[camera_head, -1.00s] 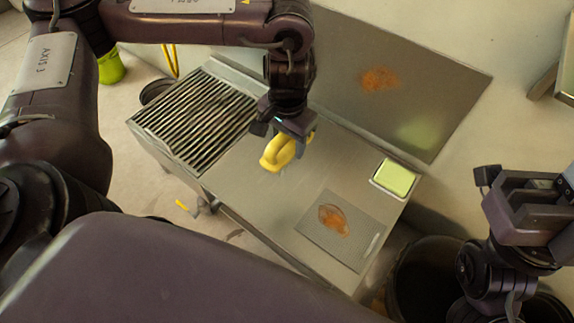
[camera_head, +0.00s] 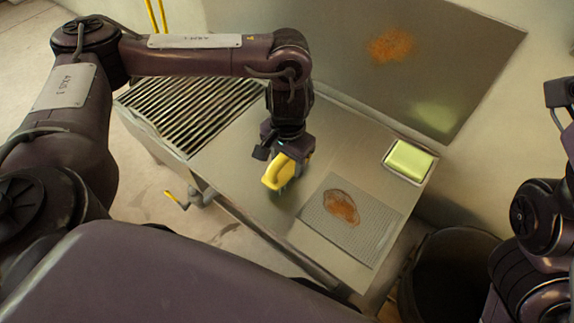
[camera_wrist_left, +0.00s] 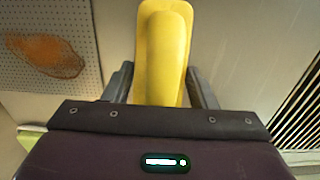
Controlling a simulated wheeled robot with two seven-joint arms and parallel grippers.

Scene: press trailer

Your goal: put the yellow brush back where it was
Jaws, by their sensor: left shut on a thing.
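The yellow brush (camera_head: 280,171) is held in my left gripper (camera_head: 290,160) over the steel worktop (camera_head: 245,150), between the slatted grate and the perforated plate. In the left wrist view the brush (camera_wrist_left: 162,50) stands between the two fingers of the left gripper (camera_wrist_left: 160,85), which are shut on it. I cannot tell whether the brush touches the worktop. The right arm shows at the right edge of the head view, but its fingertips are not clear there.
The perforated plate (camera_head: 372,245) with an orange-brown stain lies to the right. A green sponge in a tray (camera_head: 409,160) sits at the worktop's right end. The slatted grate (camera_head: 190,110) is at left. A dark bin (camera_head: 450,275) stands below right. A stained steel panel (camera_head: 450,50) rises behind.

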